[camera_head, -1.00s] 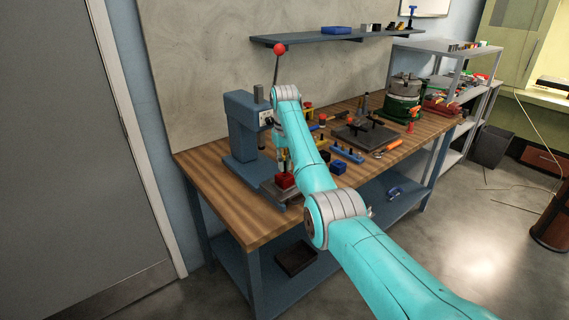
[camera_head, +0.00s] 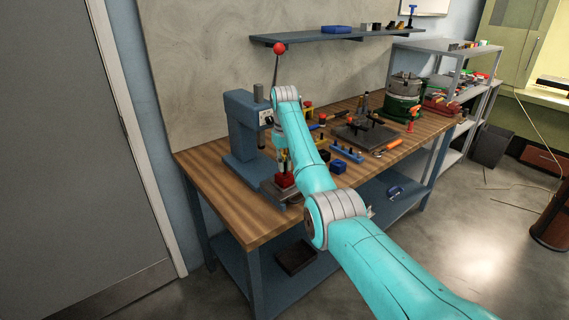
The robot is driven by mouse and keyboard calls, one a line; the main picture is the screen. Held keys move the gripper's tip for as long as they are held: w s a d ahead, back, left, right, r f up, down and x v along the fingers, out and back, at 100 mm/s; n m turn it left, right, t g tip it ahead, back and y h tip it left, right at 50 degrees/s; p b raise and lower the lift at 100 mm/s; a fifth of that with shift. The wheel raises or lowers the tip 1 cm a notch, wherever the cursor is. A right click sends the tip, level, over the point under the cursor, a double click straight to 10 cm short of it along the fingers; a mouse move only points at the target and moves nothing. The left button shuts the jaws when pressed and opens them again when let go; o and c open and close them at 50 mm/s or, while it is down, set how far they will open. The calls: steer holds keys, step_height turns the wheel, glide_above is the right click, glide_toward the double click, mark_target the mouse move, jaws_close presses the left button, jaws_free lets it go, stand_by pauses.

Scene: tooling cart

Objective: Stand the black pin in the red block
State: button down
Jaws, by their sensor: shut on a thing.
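The red block (camera_head: 285,180) sits on the base of the blue press on the wooden workbench, left of my teal arm. My gripper (camera_head: 284,163) points down right above the red block, partly hidden behind my own forearm. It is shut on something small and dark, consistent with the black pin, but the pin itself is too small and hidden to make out. I cannot tell whether its tip touches the block or has entered it.
The blue arbor press (camera_head: 242,130) with its red-knobbed lever stands close beside my gripper. Tools, a dark plate (camera_head: 365,134) and an orange-handled tool (camera_head: 387,146) lie to the right. The bench's (camera_head: 215,180) front left is clear.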

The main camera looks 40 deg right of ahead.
steer(key=shift+f, duration=0.65)
stand_by(1.7)
steer(key=c, duration=1.1)
jaws_free()
steer(key=shift+o, duration=0.2)
steer(key=o, duration=0.3)
steer(key=shift+o, duration=0.2)
steer(key=shift+r, duration=0.15)
steer(key=shift+r, duration=2.85)
